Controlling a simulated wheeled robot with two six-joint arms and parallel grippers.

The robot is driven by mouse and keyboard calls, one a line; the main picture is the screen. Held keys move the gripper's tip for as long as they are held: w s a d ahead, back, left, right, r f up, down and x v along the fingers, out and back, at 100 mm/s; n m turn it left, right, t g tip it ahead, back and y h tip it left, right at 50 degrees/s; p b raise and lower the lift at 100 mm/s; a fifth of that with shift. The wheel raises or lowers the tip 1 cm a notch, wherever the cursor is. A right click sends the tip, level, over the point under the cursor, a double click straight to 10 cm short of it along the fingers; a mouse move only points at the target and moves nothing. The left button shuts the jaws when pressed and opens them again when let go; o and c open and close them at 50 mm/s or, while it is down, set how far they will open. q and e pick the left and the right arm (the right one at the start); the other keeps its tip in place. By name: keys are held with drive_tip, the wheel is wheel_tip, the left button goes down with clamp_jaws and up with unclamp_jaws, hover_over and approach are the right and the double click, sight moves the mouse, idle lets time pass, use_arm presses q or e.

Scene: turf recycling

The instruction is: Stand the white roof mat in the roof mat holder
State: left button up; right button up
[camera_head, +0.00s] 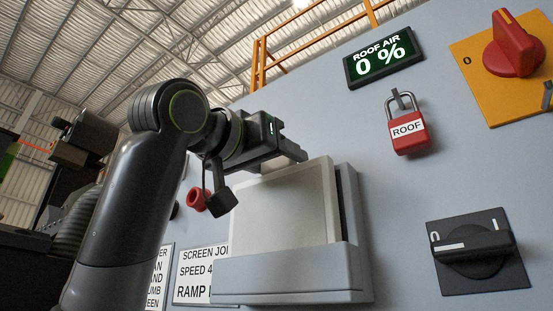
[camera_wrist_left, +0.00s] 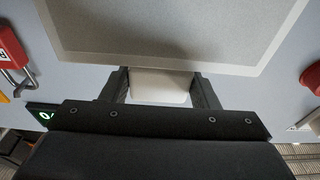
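The white roof mat (camera_head: 285,208) stands nearly upright, slightly tilted, with its lower edge behind the front lip of the grey roof mat holder (camera_head: 290,278) on the panel. Whether it touches the holder's bottom is hidden. My left gripper (camera_head: 300,154) is at the mat's top edge. In the left wrist view, the mat (camera_wrist_left: 180,30) fills the top, and a pale tab (camera_wrist_left: 160,86) at its edge fills the gap between the fingers of my left gripper (camera_wrist_left: 160,80). The fingers appear shut on this tab. My right gripper is not in view.
Right of the holder, a red padlock (camera_head: 408,134) hangs below the ROOF AIR display (camera_head: 384,58), which reads 0 %. A black rotary switch (camera_head: 474,245) and a red knob on a yellow plate (camera_head: 516,45) are farther right. A red part (camera_head: 198,198) sits left of the mat.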

use_arm(q)
drive_tip(key=o, duration=0.5)
drive_tip(key=shift+s+a, duration=0.1)
drive_tip(key=shift+s, duration=0.05)
drive_tip(key=b+v, duration=0.7)
drive_tip(key=v, duration=1)
drive_tip(key=shift+b, duration=0.4)
drive_tip(key=shift+f, duration=0.1)
